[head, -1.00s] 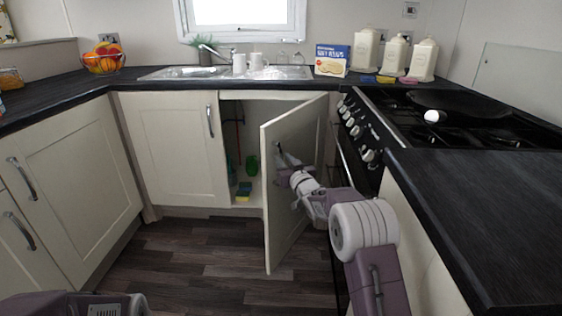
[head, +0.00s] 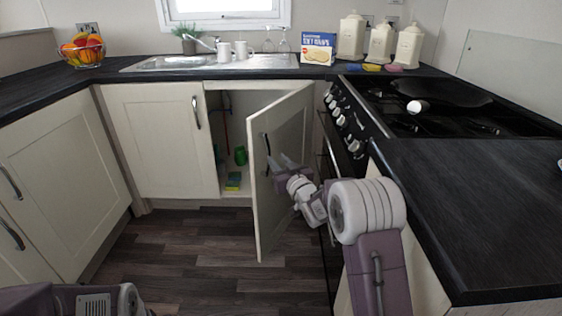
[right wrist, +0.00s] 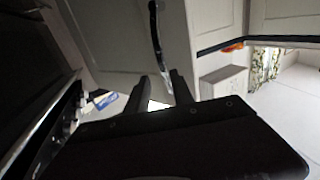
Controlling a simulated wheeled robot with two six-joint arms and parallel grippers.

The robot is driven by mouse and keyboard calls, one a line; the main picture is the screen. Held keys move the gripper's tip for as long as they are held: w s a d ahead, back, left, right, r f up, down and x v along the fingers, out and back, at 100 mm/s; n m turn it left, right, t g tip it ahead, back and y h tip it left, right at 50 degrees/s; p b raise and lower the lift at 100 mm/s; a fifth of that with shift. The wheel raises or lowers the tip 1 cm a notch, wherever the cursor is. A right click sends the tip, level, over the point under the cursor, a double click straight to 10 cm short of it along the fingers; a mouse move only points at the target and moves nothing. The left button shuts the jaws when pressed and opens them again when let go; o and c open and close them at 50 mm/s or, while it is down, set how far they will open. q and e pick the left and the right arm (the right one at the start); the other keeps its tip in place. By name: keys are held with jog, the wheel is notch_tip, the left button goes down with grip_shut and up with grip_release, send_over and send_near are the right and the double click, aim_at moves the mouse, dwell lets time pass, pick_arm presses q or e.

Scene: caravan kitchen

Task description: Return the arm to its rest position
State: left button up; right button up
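The cream cupboard door (head: 284,200) under the sink stands open, with a dark bar handle (head: 266,153) on the face towards me. My right gripper (head: 281,161) is just right of the handle in the head view. Whether a finger touches the door is hard to tell. Part of my left arm shows at the lower left of the head view; its gripper is out of view.
The stove (head: 425,112) and right worktop (head: 470,200) stand close beside my right arm. The wooden floor (head: 190,245) left of the door is clear.

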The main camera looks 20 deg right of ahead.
jog(key=shift+s+d+b, duration=0.2)
jog(key=shift+s+b, duration=0.3)
jog(key=shift+s, duration=0.65)
jog(key=shift+a, duration=0.1)
